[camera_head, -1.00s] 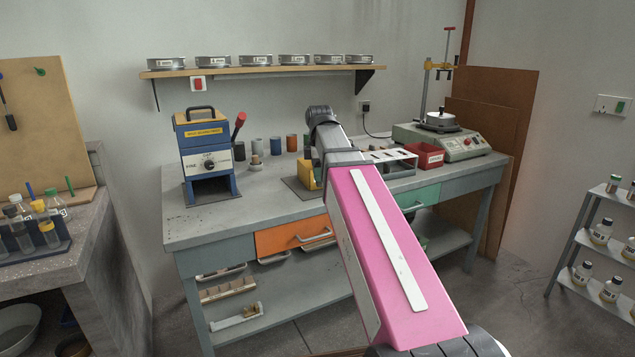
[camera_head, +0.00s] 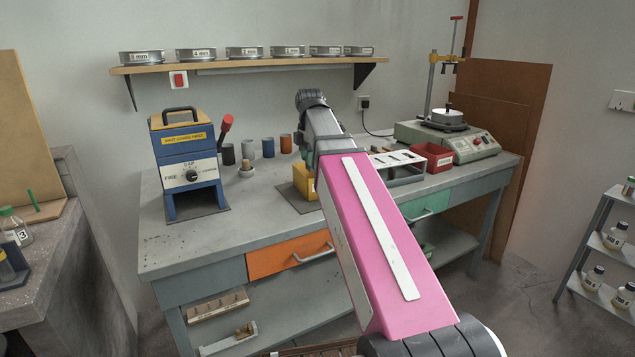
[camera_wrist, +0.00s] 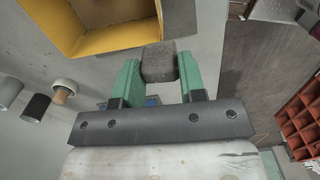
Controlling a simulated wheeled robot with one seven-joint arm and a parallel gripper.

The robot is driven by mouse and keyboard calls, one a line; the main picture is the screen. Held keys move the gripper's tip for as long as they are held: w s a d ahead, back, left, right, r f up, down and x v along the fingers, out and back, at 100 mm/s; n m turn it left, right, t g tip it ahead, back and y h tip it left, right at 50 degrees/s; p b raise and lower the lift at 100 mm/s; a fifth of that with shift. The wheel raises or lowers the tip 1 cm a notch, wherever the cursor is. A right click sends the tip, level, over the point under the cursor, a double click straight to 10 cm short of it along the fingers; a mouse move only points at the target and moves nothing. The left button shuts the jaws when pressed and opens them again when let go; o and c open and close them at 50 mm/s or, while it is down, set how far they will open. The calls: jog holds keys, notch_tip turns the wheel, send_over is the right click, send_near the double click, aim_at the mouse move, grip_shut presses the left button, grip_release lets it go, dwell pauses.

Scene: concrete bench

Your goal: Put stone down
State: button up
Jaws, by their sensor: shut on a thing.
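The stone (camera_wrist: 159,63) is a small, dark grey, rough block. In the wrist view it sits between the two green fingers of my gripper (camera_wrist: 158,70), which is shut on it. Close beyond the stone is an open yellow box (camera_wrist: 88,47), and the stone appears near its edge. Whether they touch cannot be told. In the head view the yellow box (camera_head: 303,180) stands on the concrete bench (camera_head: 215,237), partly behind my pink arm. The stone is hidden there by my arm.
A white rack (camera_head: 405,172), a red bin (camera_head: 432,157) and a machine (camera_head: 470,143) stand right. The front left bench top is clear. A brown compartment tray (camera_wrist: 300,122) shows in the wrist view.

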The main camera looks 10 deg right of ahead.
jog(key=w+d+f, duration=0.2)
jog(key=w, duration=0.1)
jog(key=w+d+f, duration=0.2)
jog(key=w, duration=0.1)
jog(key=w+d+f, duration=0.2)
jog(key=shift+w+d+f, duration=0.2)
jog(key=shift+w+f, duration=0.05)
jog(key=shift+w, duration=0.15)
jog(key=shift+f, duration=2.05)
jog(key=o, duration=0.6)
jog(key=shift+f, duration=0.15)
jog(key=o, duration=0.3)
jog(key=shift+o, duration=0.2)
notch_tip(320, 180, up, 12)
